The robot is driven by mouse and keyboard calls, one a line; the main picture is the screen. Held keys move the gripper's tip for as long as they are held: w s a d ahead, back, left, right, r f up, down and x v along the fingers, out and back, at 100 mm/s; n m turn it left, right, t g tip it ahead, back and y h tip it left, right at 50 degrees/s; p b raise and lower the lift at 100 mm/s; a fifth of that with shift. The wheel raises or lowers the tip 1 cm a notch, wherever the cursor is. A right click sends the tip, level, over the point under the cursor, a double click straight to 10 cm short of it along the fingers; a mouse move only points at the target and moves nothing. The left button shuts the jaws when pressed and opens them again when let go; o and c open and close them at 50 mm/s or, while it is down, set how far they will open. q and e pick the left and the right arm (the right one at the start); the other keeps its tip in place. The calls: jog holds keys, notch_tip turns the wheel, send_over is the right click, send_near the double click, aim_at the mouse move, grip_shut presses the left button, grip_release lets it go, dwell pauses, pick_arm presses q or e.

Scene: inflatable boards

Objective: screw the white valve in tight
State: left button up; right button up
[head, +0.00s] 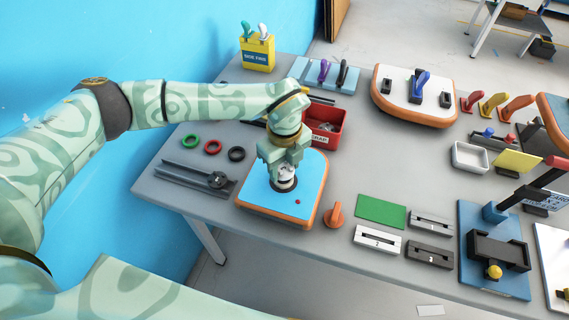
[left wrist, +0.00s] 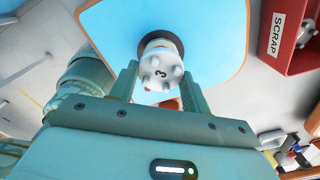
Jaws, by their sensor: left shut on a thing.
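The white valve (head: 284,182) stands in a dark round seat on the small blue board (head: 310,180) with an orange rim. In the left wrist view, the valve (left wrist: 161,66) has a knobbed round top marked with a dark figure, and the blue board (left wrist: 110,25) lies behind it. My left gripper (head: 283,166) comes down from above and is shut on the valve. Its two fingers (left wrist: 158,85) stand on either side of the valve in the wrist view. The fingers partly hide the valve in the head view, and the seat's thread is hidden. My right gripper is out of view.
A red scrap bin (head: 325,125) stands just behind the board. Green, red and black rings (head: 213,147) and a grey rail fixture (head: 195,177) lie to the left. An orange knob (head: 334,215) and a green plate (head: 381,212) lie to the right, with several grey blocks beyond.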

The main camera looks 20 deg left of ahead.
aim_at(285, 170)
pick_arm(q)
jog(key=shift+f+b, duration=0.5)
jog(key=shift+f, duration=0.55)
jog(key=o, duration=1)
jog(key=shift+o, duration=0.2)
notch_tip(285, 170, up, 16)
jog(key=p, duration=0.1)
jog(key=shift+r+p, duration=0.15)
jog(key=shift+p, duration=0.2)
